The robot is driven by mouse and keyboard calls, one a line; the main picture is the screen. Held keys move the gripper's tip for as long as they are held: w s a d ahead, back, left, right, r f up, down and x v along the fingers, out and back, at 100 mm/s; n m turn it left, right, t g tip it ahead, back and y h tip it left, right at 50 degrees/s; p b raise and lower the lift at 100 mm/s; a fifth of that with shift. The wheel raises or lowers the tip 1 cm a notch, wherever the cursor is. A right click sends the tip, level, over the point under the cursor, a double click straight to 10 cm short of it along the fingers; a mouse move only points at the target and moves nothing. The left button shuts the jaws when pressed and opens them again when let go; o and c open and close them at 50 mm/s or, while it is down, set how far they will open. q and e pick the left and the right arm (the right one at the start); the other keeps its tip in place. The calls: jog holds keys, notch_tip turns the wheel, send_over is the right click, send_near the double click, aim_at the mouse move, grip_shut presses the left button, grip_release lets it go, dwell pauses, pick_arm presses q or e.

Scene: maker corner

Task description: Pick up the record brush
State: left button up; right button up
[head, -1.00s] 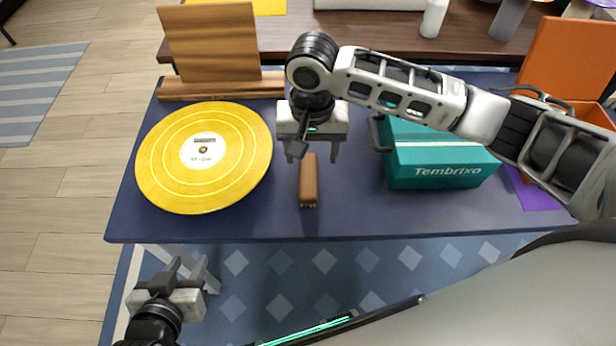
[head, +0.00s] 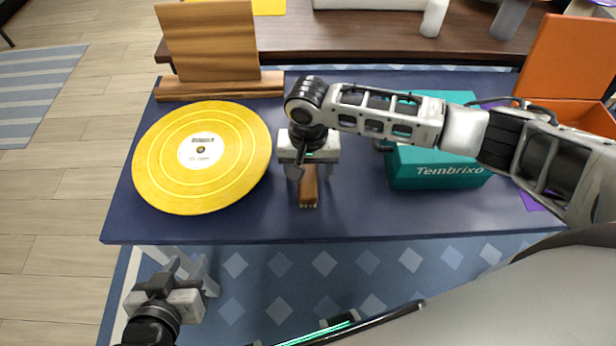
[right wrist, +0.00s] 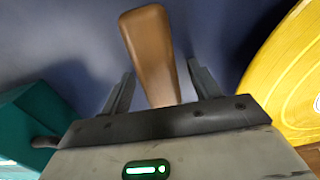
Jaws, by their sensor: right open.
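The record brush (head: 309,188) is a brown wooden block with bristles at its near end, lying on the dark blue table. My right gripper (head: 309,176) is right above it, open, with a finger on each side of the brush. In the right wrist view the brush (right wrist: 150,50) runs between the two open fingers (right wrist: 160,92), apart from both as far as I can see. Its lower end is hidden behind the gripper body. My left gripper (head: 186,270) is open and empty, low in front of the table's near edge.
A yellow record (head: 165,165) lies left of the brush. A teal box (head: 440,172) marked Tembrixo stands to the right. A wooden stand (head: 210,45) is at the back left, and an orange box (head: 565,65) at the far right. Bare table (head: 360,215) lies around the brush.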

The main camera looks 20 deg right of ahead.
jog(key=c, duration=1.1)
jog(key=shift+r, duration=0.1)
